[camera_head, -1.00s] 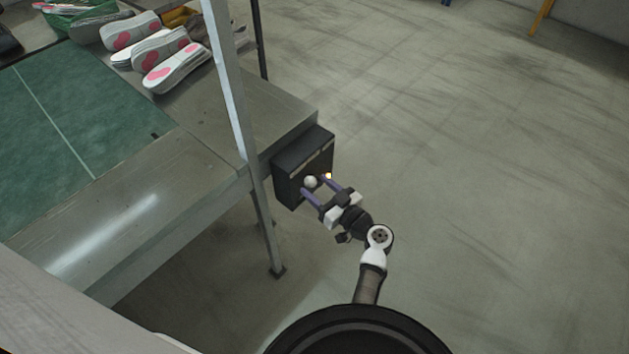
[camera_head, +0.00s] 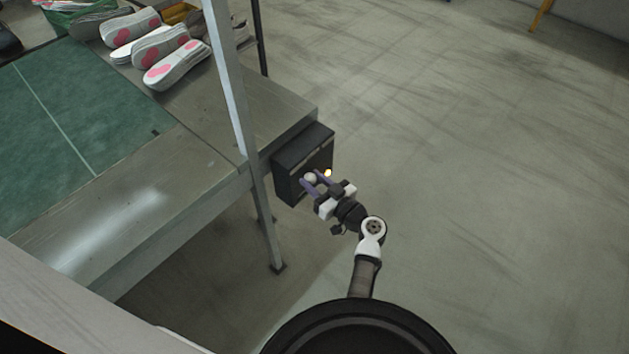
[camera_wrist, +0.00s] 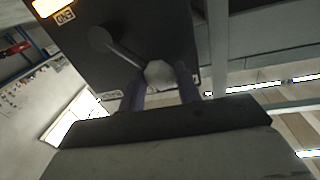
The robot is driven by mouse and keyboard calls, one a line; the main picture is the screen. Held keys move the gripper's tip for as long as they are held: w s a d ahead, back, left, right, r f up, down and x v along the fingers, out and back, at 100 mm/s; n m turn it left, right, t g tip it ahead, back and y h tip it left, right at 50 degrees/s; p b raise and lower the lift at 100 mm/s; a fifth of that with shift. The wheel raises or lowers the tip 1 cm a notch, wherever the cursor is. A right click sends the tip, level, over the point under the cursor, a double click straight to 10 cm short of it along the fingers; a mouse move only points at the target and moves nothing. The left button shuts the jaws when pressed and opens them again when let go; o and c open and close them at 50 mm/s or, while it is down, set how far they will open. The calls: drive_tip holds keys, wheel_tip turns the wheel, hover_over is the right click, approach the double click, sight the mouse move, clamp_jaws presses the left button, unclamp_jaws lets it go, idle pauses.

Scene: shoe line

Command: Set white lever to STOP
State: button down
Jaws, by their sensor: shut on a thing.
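The dark control box (camera_head: 303,160) hangs at the end of the metal table. Its white lever shows as a pale round knob (camera_head: 310,179) on the box's front in the head view. In the wrist view the knob (camera_wrist: 159,73) sits at the end of a thin rod that runs up and left to a round pivot on the box face (camera_wrist: 150,30). My gripper (camera_head: 317,182) is at the box front, its purple fingers shut on the knob. In the wrist view the fingertips (camera_wrist: 162,82) lie on either side of the knob. The STOP label cannot be read.
A metal post (camera_head: 236,110) stands close left of the box. Shoe soles (camera_head: 160,50) lie on the table. The floor at right is clear.

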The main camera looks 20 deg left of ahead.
drive_tip(key=shift+w+d+r+m, duration=0.2)
drive_tip(key=shift+w+r+m, duration=0.25)
drive_tip(key=shift+m, duration=0.4)
drive_tip(key=shift+w+d+r+m, duration=0.2)
drive_tip(key=shift+w+m, duration=0.3)
drive_tip(key=shift+m, duration=0.35)
drive_tip(key=shift+w+d+r+m+g+h, duration=0.15)
drive_tip(key=shift+w+m, duration=0.25)
drive_tip(key=shift+m, duration=0.3)
drive_tip(key=shift+w+d+m+g+h, duration=0.15)
drive_tip(key=shift+w+m, duration=0.3)
drive_tip(key=shift+m, duration=0.25)
drive_tip(key=shift+w+d+r+m, duration=0.15)
drive_tip(key=shift+w+m, duration=0.25)
drive_tip(key=shift+m, duration=0.3)
drive_tip(key=c, duration=1)
unclamp_jaws()
drive_tip(key=shift+d, duration=0.1)
drive_tip(key=f+b+v, duration=0.1)
drive_tip(key=b+v, duration=0.1)
drive_tip(key=v, duration=1.1)
drive_tip(key=shift+s+d+r+b, duration=0.25)
drive_tip(key=shift+r+b, duration=0.1)
drive_tip(key=shift+r, duration=0.15)
